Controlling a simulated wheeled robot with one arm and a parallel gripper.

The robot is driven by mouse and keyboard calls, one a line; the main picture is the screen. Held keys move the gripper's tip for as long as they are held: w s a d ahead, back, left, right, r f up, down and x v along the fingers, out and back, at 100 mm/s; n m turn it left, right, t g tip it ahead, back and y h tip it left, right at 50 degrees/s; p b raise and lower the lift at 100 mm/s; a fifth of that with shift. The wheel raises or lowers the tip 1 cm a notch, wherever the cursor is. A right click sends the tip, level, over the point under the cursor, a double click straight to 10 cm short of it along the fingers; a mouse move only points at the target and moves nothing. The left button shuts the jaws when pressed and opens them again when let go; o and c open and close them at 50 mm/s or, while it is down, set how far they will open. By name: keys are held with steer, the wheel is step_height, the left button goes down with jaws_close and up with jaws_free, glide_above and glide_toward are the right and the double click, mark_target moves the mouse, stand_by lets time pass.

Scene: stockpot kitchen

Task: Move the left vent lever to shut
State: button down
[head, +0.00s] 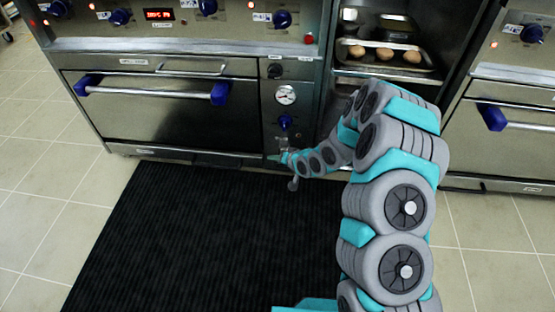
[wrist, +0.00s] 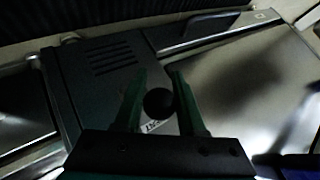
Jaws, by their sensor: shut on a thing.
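The left vent lever shows in the wrist view as a round black knob (wrist: 158,102) on a dark panel, with a small white label beside it. My gripper (wrist: 160,80) has one green finger on each side of this knob and is shut on it. In the head view my gripper (head: 274,157) is low at the narrow control panel to the right of the left oven, below a blue knob (head: 285,122). There the lever is mostly hidden by my gripper, and its exact position is hard to read.
A round gauge (head: 285,95) sits above the blue knob. The left oven door (head: 150,118) has a bar handle with blue ends. To the right, an open compartment holds a tray (head: 385,62) with buns. A black mat (head: 190,235) lies on the tiled floor.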

steer(key=c, duration=0.5)
jaws_free()
steer(key=shift+w, duration=0.1)
steer(key=shift+r, duration=0.1)
steer(key=v, duration=0.7)
steer(key=shift+s+d+r, duration=0.2)
steer(key=shift+r, duration=0.05)
